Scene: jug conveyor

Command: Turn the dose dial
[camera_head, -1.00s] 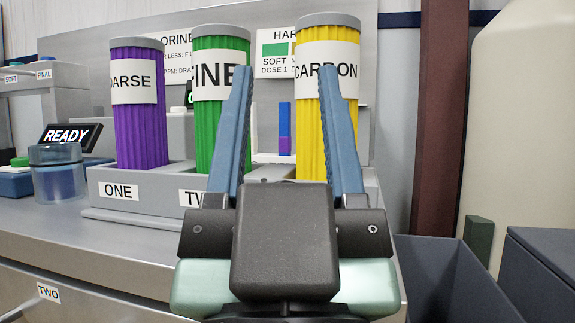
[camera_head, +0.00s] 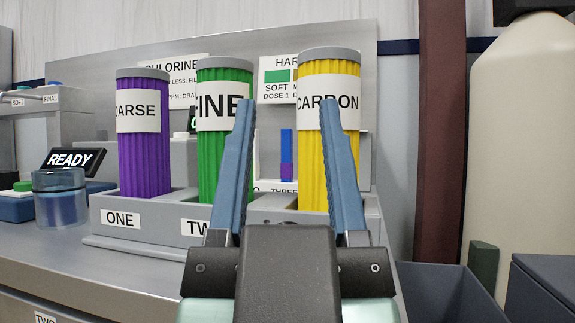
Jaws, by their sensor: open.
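My gripper (camera_head: 288,108) is open and empty, its two blue fingers pointing up and away in the middle of the view. The fingers overlap the green FINE cartridge and the yellow CARBON cartridge in the picture; I cannot tell how far apart they are in depth. I cannot make out the dose dial in this view; part of the panel (camera_head: 365,90) behind the cartridges is hidden by them and by my fingers. A sign (camera_head: 278,92) on the panel, partly covered, reads SOFT and DOSE 1.
Purple COARSE (camera_head: 143,165), green FINE (camera_head: 222,165) and yellow CARBON (camera_head: 313,165) cartridges stand upright in a grey rack (camera_head: 150,240) on the counter. A READY display (camera_head: 72,160) and a clear jar (camera_head: 61,205) are at left. A dark bin (camera_head: 450,295) is at lower right.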

